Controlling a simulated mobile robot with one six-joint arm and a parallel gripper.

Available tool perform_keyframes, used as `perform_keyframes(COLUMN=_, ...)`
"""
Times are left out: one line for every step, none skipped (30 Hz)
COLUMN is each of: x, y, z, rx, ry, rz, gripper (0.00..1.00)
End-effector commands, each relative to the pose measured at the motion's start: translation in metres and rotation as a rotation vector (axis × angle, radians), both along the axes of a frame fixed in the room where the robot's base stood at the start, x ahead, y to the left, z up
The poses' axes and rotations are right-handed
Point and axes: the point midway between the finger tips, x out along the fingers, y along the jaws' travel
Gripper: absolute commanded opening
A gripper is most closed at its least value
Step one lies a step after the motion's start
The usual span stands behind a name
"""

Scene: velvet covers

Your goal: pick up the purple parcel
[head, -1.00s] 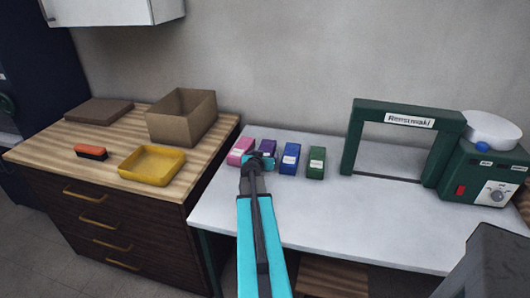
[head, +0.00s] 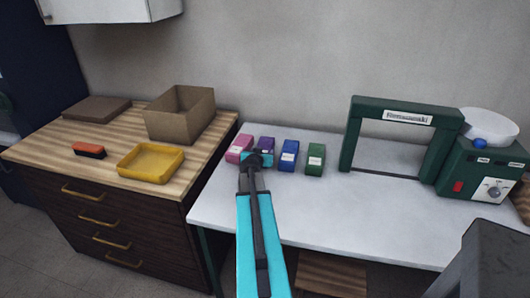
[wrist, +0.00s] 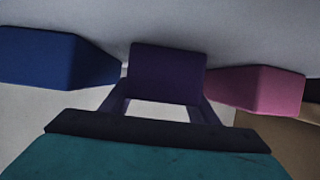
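The purple parcel (head: 267,142) stands on the white table between a pink parcel (head: 238,149) and a blue parcel (head: 288,156). My gripper (head: 259,156) is at its near side and hides its lower front in the head view. In the wrist view the purple parcel (wrist: 167,72) is centred ahead of my gripper (wrist: 164,92). The two fingers are spread, one near each side of the parcel, with a pale gap between the parcel and the palm. I see no clear grip on it.
The pink (wrist: 262,90) and blue (wrist: 55,58) parcels stand close on either side in the wrist view. A green parcel (head: 315,160) is further right. A green frame (head: 350,140) and a scale-like machine (head: 480,165) stand at right. The table front is clear.

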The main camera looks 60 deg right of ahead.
Motion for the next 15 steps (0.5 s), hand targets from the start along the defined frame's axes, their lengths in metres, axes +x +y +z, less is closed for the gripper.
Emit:
perform_keyframes(x=0.0001, y=0.0000, z=0.0001, rx=0.000, ry=0.000, rz=0.000, gripper=0.34)
perform_keyframes(x=0.0000, y=0.0000, z=0.0001, rx=0.000, ry=0.000, rz=0.000, gripper=0.29)
perform_keyframes(x=0.0000, y=-0.0001, z=0.0001, rx=0.000, ry=0.000, rz=0.000, gripper=0.23)
perform_keyframes(x=0.0002, y=-0.0002, z=0.0009, rx=-0.001, ry=-0.001, rz=0.001, gripper=0.21)
perform_keyframes(x=0.0002, y=-0.0002, z=0.0009, rx=-0.002, ry=-0.001, rz=0.001, gripper=0.21)
perform_keyframes(x=0.0001, y=-0.0002, z=0.0009, rx=-0.001, ry=-0.001, rz=0.001, gripper=0.22)
perform_keyframes(x=0.0000, y=-0.0003, z=0.0009, rx=-0.001, ry=-0.001, rz=0.001, gripper=0.22)
perform_keyframes(x=0.0000, y=-0.0004, z=0.0008, rx=-0.001, ry=-0.001, rz=0.001, gripper=0.22)
perform_keyframes(x=-0.0001, y=-0.0004, z=0.0008, rx=-0.001, ry=-0.001, rz=0.001, gripper=0.22)
perform_keyframes(x=-0.0001, y=-0.0005, z=0.0010, rx=0.000, ry=-0.002, rz=0.001, gripper=0.22)
perform_keyframes(x=-0.0002, y=-0.0005, z=0.0012, rx=-0.001, ry=-0.001, rz=0.000, gripper=0.22)
perform_keyframes(x=-0.0003, y=-0.0006, z=0.0018, rx=-0.001, ry=-0.001, rz=0.000, gripper=0.22)
perform_keyframes(x=-0.0003, y=-0.0005, z=0.0024, rx=-0.001, ry=-0.001, rz=0.000, gripper=0.22)
perform_keyframes(x=-0.0004, y=-0.0006, z=0.0033, rx=-0.001, ry=-0.002, rz=-0.001, gripper=0.22)
perform_keyframes(x=-0.0005, y=-0.0007, z=0.0048, rx=-0.001, ry=-0.002, rz=-0.001, gripper=0.22)
